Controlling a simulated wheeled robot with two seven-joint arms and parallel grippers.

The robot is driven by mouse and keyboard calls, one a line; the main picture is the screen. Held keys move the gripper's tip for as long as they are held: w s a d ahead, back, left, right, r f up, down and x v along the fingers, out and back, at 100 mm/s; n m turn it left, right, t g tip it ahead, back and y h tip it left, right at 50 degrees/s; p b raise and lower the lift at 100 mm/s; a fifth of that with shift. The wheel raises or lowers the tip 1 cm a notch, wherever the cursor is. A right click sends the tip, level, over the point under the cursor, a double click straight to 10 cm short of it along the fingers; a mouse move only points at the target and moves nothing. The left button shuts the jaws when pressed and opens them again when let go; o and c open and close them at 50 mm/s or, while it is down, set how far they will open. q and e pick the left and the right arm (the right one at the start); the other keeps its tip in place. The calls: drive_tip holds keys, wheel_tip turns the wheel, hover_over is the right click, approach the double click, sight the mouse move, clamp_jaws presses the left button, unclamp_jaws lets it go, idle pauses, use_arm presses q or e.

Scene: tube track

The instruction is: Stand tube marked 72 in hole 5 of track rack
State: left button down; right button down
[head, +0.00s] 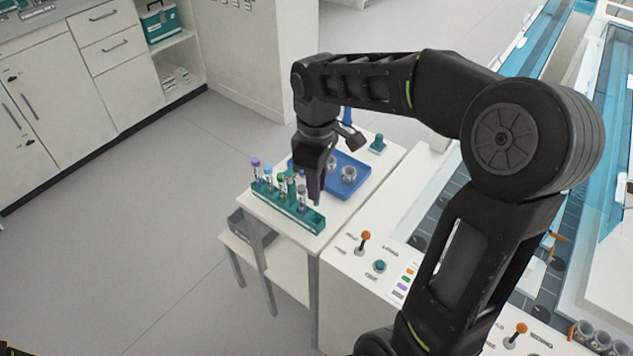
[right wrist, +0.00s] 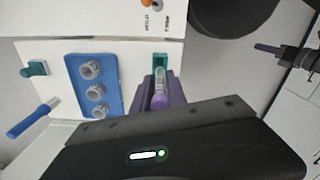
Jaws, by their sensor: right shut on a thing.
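The teal track rack (head: 312,221) stands on the small white table, with several capped tubes upright toward its left end. Its right end shows an empty part. My right gripper (head: 316,196) points down over the rack's right part. In the right wrist view, its purple fingers (right wrist: 161,94) are shut on a clear tube with a purple cap (right wrist: 160,101). The tube's far end points at the teal rack (right wrist: 160,62), most of which is hidden by the gripper. I cannot tell how far it is in a hole. No number is readable.
A blue tray (head: 356,182) with grey round holders lies just behind the rack. A teal block with a knob (head: 377,144) stands at the table's back. A white control panel with an orange-topped lever (head: 364,237) borders the right. Open floor lies left.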

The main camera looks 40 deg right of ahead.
sight(317, 205)
drive_tip(key=shift+f+b, duration=1.4)
drive_tip(key=shift+f, duration=0.55)
drive_tip(key=shift+f, duration=0.35)
drive_tip(key=shift+f, duration=0.25)
drive_tip(key=shift+f+b, duration=0.3)
drive_tip(key=shift+f, duration=0.05)
drive_tip(key=shift+f, duration=0.3)
drive_tip(key=shift+f+b, duration=0.35)
drive_tip(key=shift+b, duration=0.1)
